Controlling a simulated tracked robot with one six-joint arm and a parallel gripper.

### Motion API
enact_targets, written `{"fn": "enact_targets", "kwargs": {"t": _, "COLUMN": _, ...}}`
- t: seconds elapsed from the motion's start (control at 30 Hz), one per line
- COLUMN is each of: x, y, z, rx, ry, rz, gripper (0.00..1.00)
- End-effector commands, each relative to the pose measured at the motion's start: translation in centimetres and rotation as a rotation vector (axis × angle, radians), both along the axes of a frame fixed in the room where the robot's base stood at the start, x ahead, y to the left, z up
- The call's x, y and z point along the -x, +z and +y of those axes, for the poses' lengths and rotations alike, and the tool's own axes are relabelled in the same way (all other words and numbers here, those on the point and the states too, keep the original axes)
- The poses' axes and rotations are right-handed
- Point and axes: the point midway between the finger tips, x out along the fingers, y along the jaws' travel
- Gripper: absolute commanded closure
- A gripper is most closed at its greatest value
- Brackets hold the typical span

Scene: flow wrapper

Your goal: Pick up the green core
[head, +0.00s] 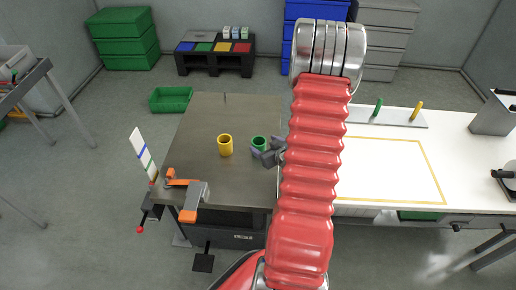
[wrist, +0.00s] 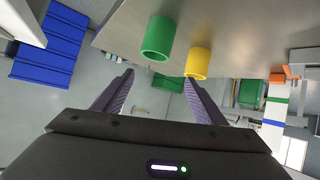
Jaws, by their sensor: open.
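The green core (head: 259,142), a short hollow cylinder, stands on the dark grey tabletop (head: 200,118). A similar yellow core (head: 225,146) stands to its left. My gripper (head: 265,154) is open and empty, just right of and in front of the green core in the head view, covering part of its lower side. In the wrist view the green core (wrist: 157,40) shows beyond the fingertips of my gripper (wrist: 158,77), roughly between them, with the yellow core (wrist: 198,62) close beside it. I cannot tell whether a finger touches the green core.
An orange clamp-like device (head: 190,195) sits at the table's front left corner. A white worktop (head: 390,165) with a yellow outline lies to the right, bearing green and yellow pegs (head: 417,109). A green bin (head: 170,99) is on the floor behind left. The table's back is clear.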

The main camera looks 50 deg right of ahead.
Motion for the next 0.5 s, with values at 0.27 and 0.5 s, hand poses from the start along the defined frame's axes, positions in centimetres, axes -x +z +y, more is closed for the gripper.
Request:
{"fn": "enact_targets", "kwargs": {"t": 0.27, "x": 3.3, "y": -3.8, "z": -0.8, "rx": -0.058, "ry": -0.028, "rz": -0.128, "gripper": 0.35}}
{"fn": "enact_targets", "kwargs": {"t": 0.5, "x": 4.0, "y": -4.4, "z": -0.9, "rx": -0.069, "ry": -0.035, "rz": -0.169, "gripper": 0.35}}
